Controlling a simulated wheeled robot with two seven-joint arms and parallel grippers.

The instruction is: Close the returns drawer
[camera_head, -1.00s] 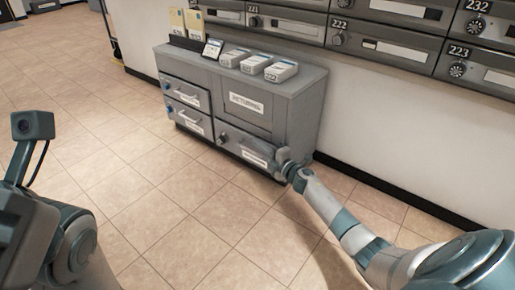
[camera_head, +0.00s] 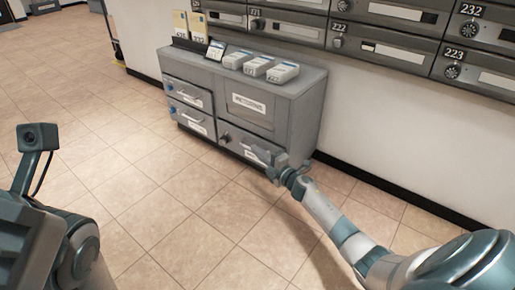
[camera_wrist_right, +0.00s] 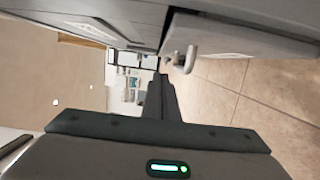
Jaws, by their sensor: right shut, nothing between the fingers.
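The grey cabinet (camera_head: 300,105) stands against the wall with a RETURNS label (camera_head: 262,104) on its upper right panel. The returns drawer (camera_head: 240,143), with a dark knob at its left end, is the wide front below that panel. In the right wrist view a grey front (camera_wrist_right: 235,38) with a pale handle (camera_wrist_right: 187,60) appears to stand out from the cabinet; how far is unclear. My right gripper (camera_head: 278,168) is shut and empty at the drawer's right end, hiding part of it; contact cannot be told. Its dark fingers (camera_wrist_right: 160,95) show in the wrist view. My left gripper is out of view.
Two smaller drawers with handles (camera_head: 188,92) are on the cabinet's left side. Several white boxes (camera_head: 258,66) and a small display (camera_head: 215,50) stand on top. Mailboxes (camera_head: 385,45) line the wall above. The tiled floor (camera_head: 190,215) in front is clear.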

